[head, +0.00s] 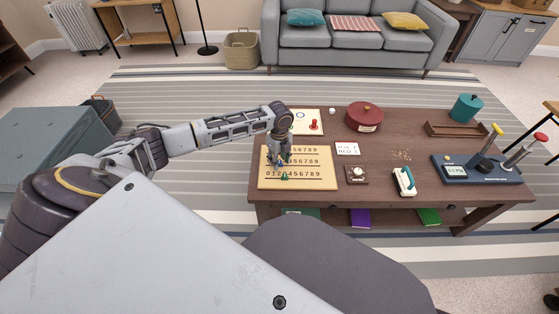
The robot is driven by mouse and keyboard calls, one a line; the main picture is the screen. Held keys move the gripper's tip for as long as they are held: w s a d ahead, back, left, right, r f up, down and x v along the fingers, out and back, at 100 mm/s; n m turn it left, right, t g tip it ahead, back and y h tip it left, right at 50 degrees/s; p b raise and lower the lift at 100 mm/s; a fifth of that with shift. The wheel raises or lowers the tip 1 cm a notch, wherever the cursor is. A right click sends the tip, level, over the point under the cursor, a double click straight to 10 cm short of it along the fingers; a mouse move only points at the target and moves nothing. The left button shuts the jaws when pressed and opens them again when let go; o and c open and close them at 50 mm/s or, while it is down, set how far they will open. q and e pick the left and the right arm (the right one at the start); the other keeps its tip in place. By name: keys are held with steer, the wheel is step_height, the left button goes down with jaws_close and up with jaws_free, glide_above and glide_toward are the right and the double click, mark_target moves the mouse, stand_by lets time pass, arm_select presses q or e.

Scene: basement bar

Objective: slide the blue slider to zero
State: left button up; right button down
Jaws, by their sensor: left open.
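A pale wooden board (324,171) with rows of printed digits lies on the left end of the brown table. My left gripper (278,161) reaches down over the left part of this board and is open. A small blue piece (281,163), which looks like the blue slider, shows at its fingertips. The gripper hides part of the upper digit row and some of the slider. I cannot tell whether the fingers touch it. A green slider (284,178) sits just below, near the lower digit row. My right gripper is out of view.
Behind the board lies another pale board (309,116) with a red piece. A red round pot (365,116), a dial box (356,175), a white-and-green handled item (404,181) and a dark lever panel (475,172) stand to the right.

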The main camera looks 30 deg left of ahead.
arm_select(q)
jaws_close()
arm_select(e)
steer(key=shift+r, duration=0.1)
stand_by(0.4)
